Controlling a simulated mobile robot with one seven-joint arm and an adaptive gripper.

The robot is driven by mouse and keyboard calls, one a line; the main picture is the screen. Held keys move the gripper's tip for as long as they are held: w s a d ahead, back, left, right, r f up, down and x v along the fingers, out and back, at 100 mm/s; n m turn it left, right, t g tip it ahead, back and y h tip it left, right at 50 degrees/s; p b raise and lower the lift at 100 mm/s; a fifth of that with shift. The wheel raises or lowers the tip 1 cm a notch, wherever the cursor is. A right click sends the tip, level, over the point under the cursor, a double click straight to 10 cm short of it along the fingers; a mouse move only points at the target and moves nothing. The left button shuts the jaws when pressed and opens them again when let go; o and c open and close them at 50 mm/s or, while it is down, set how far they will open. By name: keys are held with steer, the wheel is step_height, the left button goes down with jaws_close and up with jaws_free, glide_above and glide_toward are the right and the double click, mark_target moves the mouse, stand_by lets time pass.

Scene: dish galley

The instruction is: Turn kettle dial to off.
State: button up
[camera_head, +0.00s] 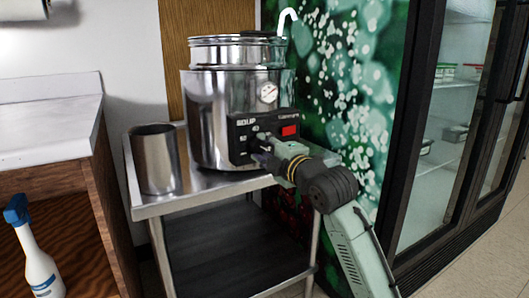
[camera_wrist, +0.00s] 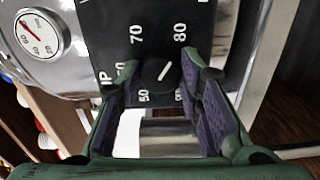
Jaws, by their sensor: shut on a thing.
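The soup kettle (camera_head: 215,110) is a shiny steel pot on a steel stand, with a black control panel (camera_head: 240,132) on its front. In the wrist view the kettle dial (camera_wrist: 158,76) is a round black knob with a white line slanting from lower left to upper right. The printed numbers 50, 70 and 80 show around it, and another is partly covered. My gripper (camera_wrist: 163,80) has one finger on each side of the dial and is shut on it. In the head view my gripper (camera_head: 263,150) is at the panel and hides the dial.
A steel canister (camera_head: 155,160) stands left of the kettle on the steel stand (camera_head: 200,196). A spray bottle (camera_head: 36,255) is at lower left. A glass-door fridge (camera_head: 440,130) stands at right.

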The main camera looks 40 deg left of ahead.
steer(key=shift+n, duration=0.3)
stand_by(0.4)
steer(key=o, duration=1.1)
steer(key=v, duration=1.2)
